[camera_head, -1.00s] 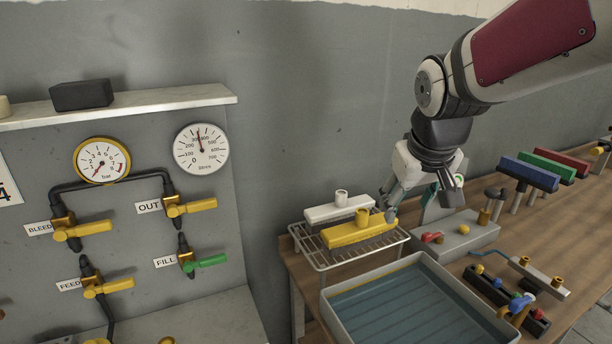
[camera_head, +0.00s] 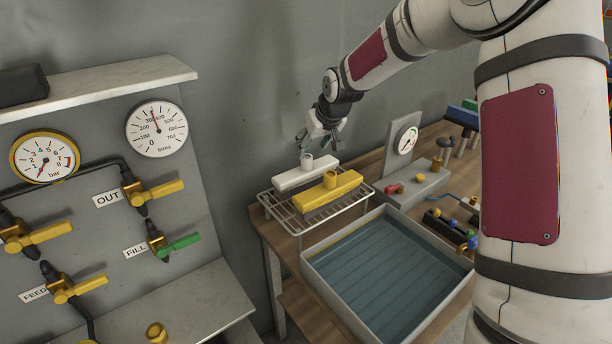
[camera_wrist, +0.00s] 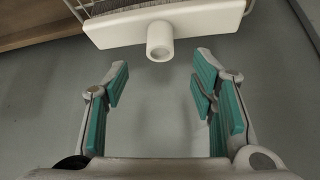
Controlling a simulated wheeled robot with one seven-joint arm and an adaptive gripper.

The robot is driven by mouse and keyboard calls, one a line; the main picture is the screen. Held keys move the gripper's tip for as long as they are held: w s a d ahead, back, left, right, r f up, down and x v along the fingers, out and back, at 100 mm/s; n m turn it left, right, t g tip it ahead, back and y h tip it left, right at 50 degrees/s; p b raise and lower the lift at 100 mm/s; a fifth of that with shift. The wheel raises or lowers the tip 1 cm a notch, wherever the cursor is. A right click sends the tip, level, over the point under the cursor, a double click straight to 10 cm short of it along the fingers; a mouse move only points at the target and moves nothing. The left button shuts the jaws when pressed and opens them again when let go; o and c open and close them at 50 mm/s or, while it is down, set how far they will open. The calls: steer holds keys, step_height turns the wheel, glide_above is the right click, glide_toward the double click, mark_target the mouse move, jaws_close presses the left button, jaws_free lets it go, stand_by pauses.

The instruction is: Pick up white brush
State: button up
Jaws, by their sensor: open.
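The white brush (camera_head: 303,176) lies on a wire rack at the back of the bench, its short round stub pointing up in the head view. It also shows in the wrist view (camera_wrist: 190,24) at the top, with the stub (camera_wrist: 160,42) toward me. My gripper (camera_head: 322,146) is above and slightly behind the brush in the head view. In the wrist view my gripper (camera_wrist: 158,88) is open, its green pads wide apart with nothing between them. The stub lies beyond the gap between the pads, apart from them.
A yellow brush (camera_head: 328,190) lies beside the white one on the wire rack (camera_head: 290,217). A water-filled tray (camera_head: 312,262) is in front. The wall is close behind the rack.

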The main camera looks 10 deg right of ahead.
mark_target(307, 157)
steer(key=shift+p+x, duration=0.4)
steer(key=shift+x, duration=3.4)
steer(key=shift+c, duration=0.2)
jaws_close()
